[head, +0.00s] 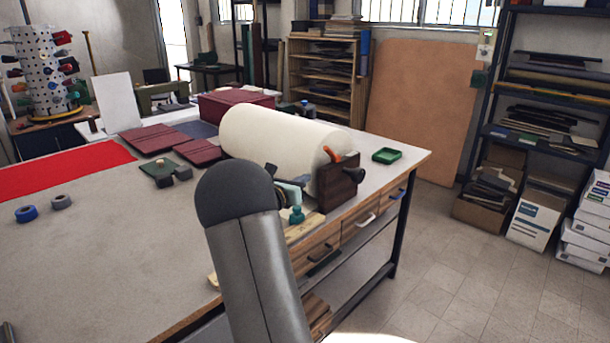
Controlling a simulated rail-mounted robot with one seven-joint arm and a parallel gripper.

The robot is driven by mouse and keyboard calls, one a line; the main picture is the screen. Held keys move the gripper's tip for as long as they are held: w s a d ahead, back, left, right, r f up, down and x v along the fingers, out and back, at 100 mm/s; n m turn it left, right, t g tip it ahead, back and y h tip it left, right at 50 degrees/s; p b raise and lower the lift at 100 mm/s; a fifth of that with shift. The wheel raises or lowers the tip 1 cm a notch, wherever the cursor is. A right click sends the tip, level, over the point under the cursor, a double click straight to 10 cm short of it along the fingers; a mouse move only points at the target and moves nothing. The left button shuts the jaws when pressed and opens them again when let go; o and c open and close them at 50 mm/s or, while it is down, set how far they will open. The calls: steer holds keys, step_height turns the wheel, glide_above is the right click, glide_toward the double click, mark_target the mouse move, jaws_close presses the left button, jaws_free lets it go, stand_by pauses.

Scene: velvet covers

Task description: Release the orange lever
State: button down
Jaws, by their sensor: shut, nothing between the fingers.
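The orange lever (332,154) sits on top of the dark wooden end block (338,185) of a roll stand. It tilts up to the left, at the near right end of a thick cream roll (275,140). A black knob (353,176) sticks out to the right from the same block. My grey arm link with a dark rounded end rises in the middle foreground, left of the block and apart from the lever in the picture. Nothing is seen touching the lever.
The stand is on a large worktable (110,250). A green tray (387,155) lies right of it. A teal bottle (296,215) and small dark and pale items crowd its left. Maroon covers (198,151) lie further left. Open floor (450,240) lies right.

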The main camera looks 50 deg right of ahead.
steer(key=p, duration=0.2)
glide_toward(331, 154)
step_height(331, 154, down, 3)
steer(key=d, duration=0.3)
steer(key=d+r+p, duration=0.1)
steer(key=w+d+r, duration=0.1)
steer(key=shift+w+d+r+p, duration=0.1)
steer(key=shift+d+r+p, duration=0.15)
steer(key=shift+r+p, duration=0.15)
steer(key=shift+r, duration=0.1)
